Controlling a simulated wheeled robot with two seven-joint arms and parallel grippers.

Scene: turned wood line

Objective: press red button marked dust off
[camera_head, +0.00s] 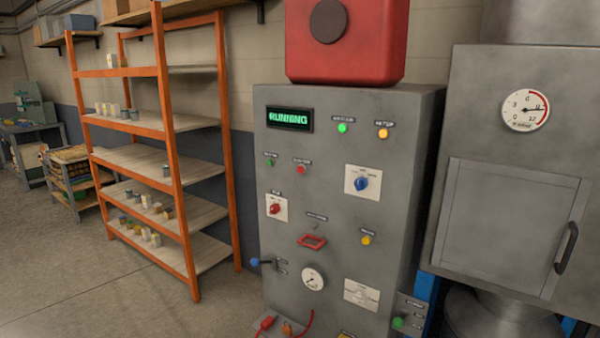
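A grey control cabinet (340,140) stands upright in the middle of the view, its front facing me. A small round red button (300,170) sits on its upper left front, under a dark label too small to read. A small green button (270,162) is just to its left. Lower down, a red knob (275,209) sits on a pale plate, and a red frame-shaped handle (312,240) is below and right of it. A display (290,119) at the top reads RUNNING. Neither of my grippers is in view.
The cabinet also bears a blue knob (361,183), a gauge (312,279) and a blue-knobbed lever (254,262) jutting left. A red box (370,45) sits on top. A grey machine (515,220) stands right, an orange shelf rack (165,130) left. Floor (90,290) is clear at lower left.

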